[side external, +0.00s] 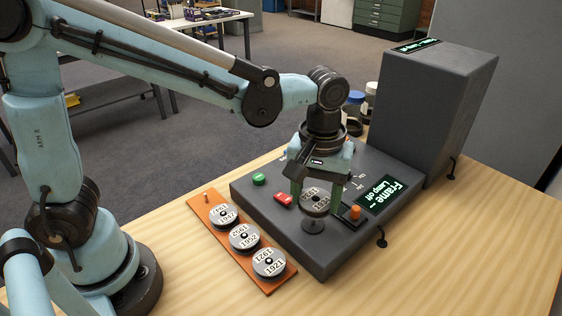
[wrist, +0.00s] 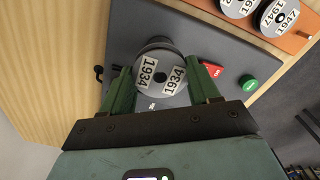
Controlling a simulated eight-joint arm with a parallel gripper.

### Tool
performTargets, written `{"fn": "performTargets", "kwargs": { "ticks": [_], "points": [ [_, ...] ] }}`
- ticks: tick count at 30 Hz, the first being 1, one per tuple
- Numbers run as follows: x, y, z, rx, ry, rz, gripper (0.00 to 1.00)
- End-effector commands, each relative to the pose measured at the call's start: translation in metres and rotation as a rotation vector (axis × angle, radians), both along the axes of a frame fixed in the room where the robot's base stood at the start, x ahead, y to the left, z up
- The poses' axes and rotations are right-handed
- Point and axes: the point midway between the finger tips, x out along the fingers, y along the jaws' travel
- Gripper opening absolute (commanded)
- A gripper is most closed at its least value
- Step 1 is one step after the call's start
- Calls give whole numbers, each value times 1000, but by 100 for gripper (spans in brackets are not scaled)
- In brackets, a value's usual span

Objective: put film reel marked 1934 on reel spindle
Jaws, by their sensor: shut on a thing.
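The film reel marked 1934 (side external: 317,203) is a grey disc with white labels. My gripper (side external: 316,194) is shut on it, one green finger at each side. In the wrist view the reel (wrist: 150,84) sits between the fingertips (wrist: 160,74), with both 1934 labels readable. The reel spindle shows as a dark round base (side external: 312,226) on the grey machine, just below the held reel. In the wrist view part of that round base (wrist: 156,42) shows behind the reel. The reel appears raised above the base; the spindle's pin is hidden.
An orange rack (side external: 276,286) on the wooden table holds reels marked 1947 (side external: 223,216), 1952 (side external: 244,238) and 1921 (side external: 269,262); its far peg (side external: 207,197) is bare. The machine has green (side external: 259,179), red (side external: 284,198) and orange (side external: 355,212) controls and a lit display (side external: 376,197).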

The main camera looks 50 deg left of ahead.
Motion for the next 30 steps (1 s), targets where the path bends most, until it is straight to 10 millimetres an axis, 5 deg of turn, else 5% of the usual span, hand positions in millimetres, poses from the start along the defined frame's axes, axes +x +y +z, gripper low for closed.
{"fn": "performTargets", "kwargs": {
  "ticks": [30],
  "points": [
    [0,0,-17,0,0,0,30]
  ]
}}
